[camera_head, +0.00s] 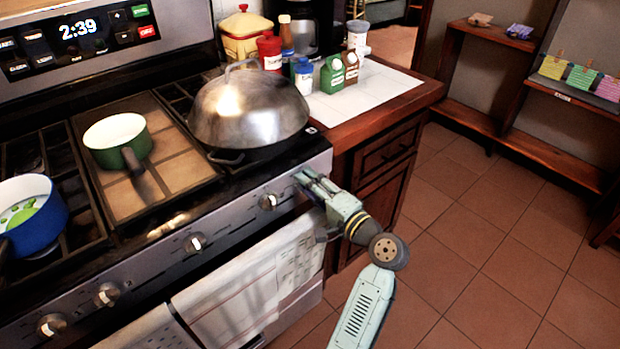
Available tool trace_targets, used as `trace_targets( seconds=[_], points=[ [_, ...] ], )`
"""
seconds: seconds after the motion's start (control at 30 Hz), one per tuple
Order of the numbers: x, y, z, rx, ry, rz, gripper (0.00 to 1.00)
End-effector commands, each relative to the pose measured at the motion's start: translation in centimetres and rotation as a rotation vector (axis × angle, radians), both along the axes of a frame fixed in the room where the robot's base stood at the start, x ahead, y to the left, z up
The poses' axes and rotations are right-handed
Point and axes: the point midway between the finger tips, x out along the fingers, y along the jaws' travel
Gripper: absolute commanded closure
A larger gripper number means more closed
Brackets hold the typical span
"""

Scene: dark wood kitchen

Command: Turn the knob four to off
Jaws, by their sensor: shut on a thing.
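The stove's front panel (150,262) carries a row of knobs. Four is not marked on any knob that I can read. Visible knobs are at the far left (52,325), beside it (107,295), near the middle (195,243) and right of the middle (268,201). My gripper (304,182) is at the right end of the panel, right of that last visible knob. It is shut on a knob there, which its fingers almost wholly hide. I cannot tell which way that knob is turned.
A domed metal lid (248,105) covers a pan on the right burner. A green pot (117,138) and a blue pot (36,212) stand on the stove. Towels (250,285) hang below the panel. A counter (385,95) with bottles is at right. The tiled floor (480,240) is clear.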

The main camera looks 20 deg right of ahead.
Motion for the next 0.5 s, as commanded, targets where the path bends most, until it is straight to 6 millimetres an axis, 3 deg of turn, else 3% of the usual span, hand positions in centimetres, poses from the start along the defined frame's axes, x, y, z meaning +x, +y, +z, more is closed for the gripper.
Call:
trace_targets(
  seconds=[0.5],
  points=[
    [0.11,-0.03,0.30,0.106,0.031,-0.002,0.89]
  ],
)
